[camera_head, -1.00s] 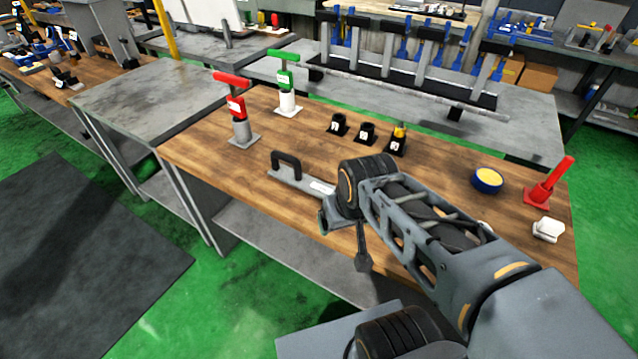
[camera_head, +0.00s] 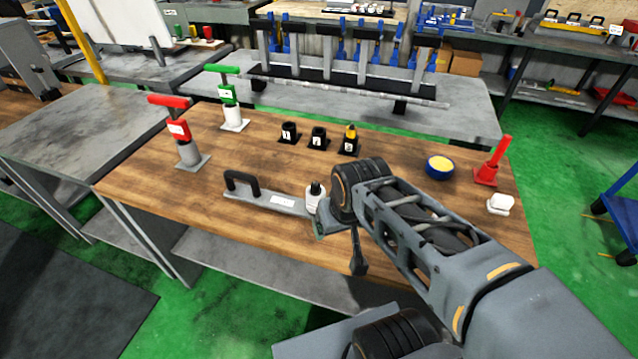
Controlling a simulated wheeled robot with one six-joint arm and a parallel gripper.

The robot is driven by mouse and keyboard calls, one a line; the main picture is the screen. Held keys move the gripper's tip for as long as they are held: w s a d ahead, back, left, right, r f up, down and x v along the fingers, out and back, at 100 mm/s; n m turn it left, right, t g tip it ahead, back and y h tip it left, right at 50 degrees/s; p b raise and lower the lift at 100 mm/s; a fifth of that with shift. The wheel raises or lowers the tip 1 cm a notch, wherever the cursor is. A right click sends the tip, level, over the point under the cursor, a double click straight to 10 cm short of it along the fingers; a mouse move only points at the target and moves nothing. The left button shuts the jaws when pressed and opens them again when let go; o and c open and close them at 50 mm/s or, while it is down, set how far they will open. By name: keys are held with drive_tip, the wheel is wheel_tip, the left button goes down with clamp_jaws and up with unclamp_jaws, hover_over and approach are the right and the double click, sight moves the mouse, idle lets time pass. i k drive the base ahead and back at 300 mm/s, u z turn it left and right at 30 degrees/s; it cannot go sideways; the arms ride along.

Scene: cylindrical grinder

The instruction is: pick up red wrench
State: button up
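The red wrench (camera_head: 178,130) has a T-shaped handle and a white label. It stands upright in a grey cylindrical holder (camera_head: 189,154) on the left part of the wooden workbench (camera_head: 145,180). My gripper (camera_head: 357,252) is at the bench's front edge, well to the right of the red wrench and apart from it. It points downward, mostly hidden behind my wrist, so its opening cannot be made out. No object shows in it.
A similar green wrench (camera_head: 228,95) stands behind the red one. Several black holders (camera_head: 318,139) stand mid-bench. The left front bench surface is clear.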

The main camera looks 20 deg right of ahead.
sight(179, 129)
drive_tip(key=u, duration=0.4)
drive_tip(key=k, duration=0.55)
drive_tip(key=u, duration=1.4)
drive_tip(key=i, duration=2)
drive_tip(key=z, duration=0.5)
